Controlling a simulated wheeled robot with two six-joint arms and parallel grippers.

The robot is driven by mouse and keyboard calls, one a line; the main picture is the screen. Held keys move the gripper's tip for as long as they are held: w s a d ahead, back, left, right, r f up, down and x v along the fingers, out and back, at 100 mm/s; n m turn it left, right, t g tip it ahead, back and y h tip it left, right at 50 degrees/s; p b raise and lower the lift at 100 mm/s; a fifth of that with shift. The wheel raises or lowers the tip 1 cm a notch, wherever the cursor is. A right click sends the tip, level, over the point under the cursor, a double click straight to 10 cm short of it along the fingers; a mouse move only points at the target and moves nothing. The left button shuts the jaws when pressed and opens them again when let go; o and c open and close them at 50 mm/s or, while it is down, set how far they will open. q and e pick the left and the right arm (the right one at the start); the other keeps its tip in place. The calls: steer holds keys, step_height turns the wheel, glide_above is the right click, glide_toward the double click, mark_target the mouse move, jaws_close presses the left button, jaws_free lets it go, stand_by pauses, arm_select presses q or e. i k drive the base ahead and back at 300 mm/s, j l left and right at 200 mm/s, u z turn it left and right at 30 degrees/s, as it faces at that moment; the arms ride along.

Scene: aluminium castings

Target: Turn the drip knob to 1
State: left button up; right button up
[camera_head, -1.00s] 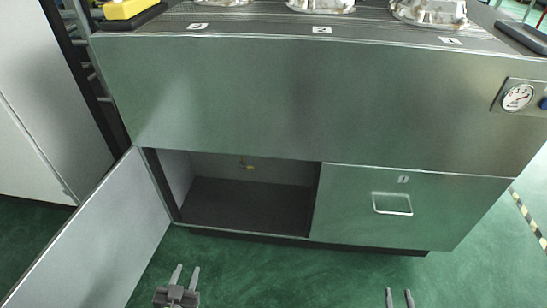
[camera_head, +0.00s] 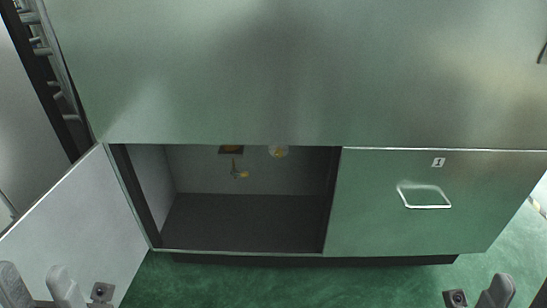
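In the head view, the open compartment of the metal cabinet (camera_head: 255,222) shows a round pale-yellow part (camera_head: 278,152) high on its back wall, cut off by the panel edge above. It may be the drip knob, but no numbers or pointer can be read. A small brass fitting (camera_head: 238,173) sits lower left of it, below a brown plate (camera_head: 231,150). My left gripper (camera_head: 38,284) is at the bottom left, fingers apart and empty, in front of the open door. My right gripper (camera_head: 516,292) is at the bottom right, open, partly cut off by the frame, below the drawer.
The cabinet door (camera_head: 82,225) stands open to the left of the compartment. A plain upper panel (camera_head: 290,80) overhangs the opening. Green floor lies in front.

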mark_target(279, 153)
steer(key=i+l+z, duration=0.15)
steer(key=l, duration=0.25)
steer(key=i+l+z, duration=0.15)
steer(key=i+l, duration=0.15)
steer(key=i+l+z, duration=0.15)
steer(key=l, duration=0.3)
steer(key=i, duration=0.1)
